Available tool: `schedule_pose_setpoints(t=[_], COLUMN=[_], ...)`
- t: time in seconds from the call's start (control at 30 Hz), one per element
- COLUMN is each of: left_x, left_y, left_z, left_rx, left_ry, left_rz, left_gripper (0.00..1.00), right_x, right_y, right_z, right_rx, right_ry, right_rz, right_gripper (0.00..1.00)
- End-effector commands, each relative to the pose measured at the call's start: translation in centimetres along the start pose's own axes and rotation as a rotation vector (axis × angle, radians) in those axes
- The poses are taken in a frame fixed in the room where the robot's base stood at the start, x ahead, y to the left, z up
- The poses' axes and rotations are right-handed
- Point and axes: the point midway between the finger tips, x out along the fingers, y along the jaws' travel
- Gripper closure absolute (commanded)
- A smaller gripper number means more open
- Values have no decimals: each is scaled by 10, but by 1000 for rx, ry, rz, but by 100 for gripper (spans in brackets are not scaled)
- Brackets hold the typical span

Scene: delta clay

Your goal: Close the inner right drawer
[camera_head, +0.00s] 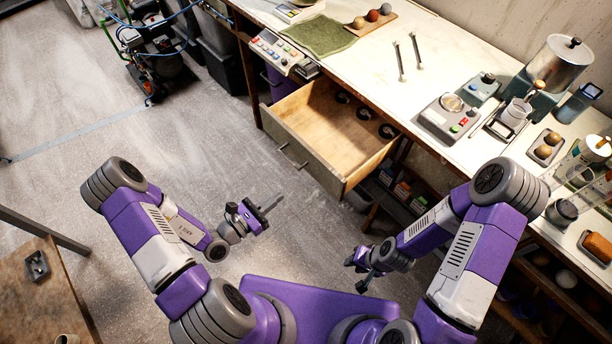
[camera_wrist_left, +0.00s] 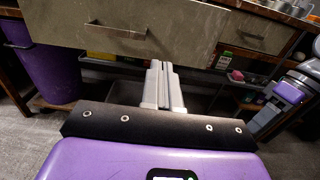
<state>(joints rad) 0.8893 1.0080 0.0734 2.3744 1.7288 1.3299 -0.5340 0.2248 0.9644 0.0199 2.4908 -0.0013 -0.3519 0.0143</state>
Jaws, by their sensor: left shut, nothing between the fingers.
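The open drawer (camera_head: 330,128) sticks out from under the workbench in the head view, with a pale wooden inside and a grey-green front. The left wrist view shows its front (camera_wrist_left: 190,32) and a bar handle (camera_wrist_left: 115,30) at the top. My left gripper (camera_head: 271,207) is shut and empty, out in front of the drawer front and apart from it. Its closed fingers (camera_wrist_left: 165,85) point toward the space around the drawer front's lower edge in the wrist view. My right gripper (camera_head: 357,272) looks open and empty, below the drawer's right corner and clear of it.
The workbench top (camera_head: 350,75) holds a green cloth (camera_head: 318,35), scales and jars. A second drawer front (camera_wrist_left: 258,32), set further back, shows at right in the wrist view. A purple bin (camera_wrist_left: 38,70) stands at left under the bench. Floor before the drawer is clear.

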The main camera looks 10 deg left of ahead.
Motion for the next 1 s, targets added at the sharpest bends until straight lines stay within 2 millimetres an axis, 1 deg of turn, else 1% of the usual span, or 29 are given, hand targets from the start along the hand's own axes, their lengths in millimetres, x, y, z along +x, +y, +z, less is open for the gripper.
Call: schedule_pose_setpoints(t=[0.03,0.3,0.5,0.6,0.7,1.0], left_x=[10,69,103,114,120,122], left_y=[-2,-3,-3,-2,-2,-2], left_z=[0,-1,-1,-1,-1,0], left_rx=[0,1,0,0,-1,-1], left_ry=[-2,-3,0,-1,1,2], left_rz=[-6,-9,-8,-7,-7,-6], left_gripper=[100,100,100,100,100,100], right_x=[2,10,17,19,20,20], right_y=[1,4,6,7,8,7], right_z=[0,-1,-1,-1,-1,-1], right_rx=[0,0,0,0,0,0], right_ry=[0,0,0,0,0,0], right_rz=[0,0,0,0,0,0], right_gripper=[68,68,68,68,68,68])
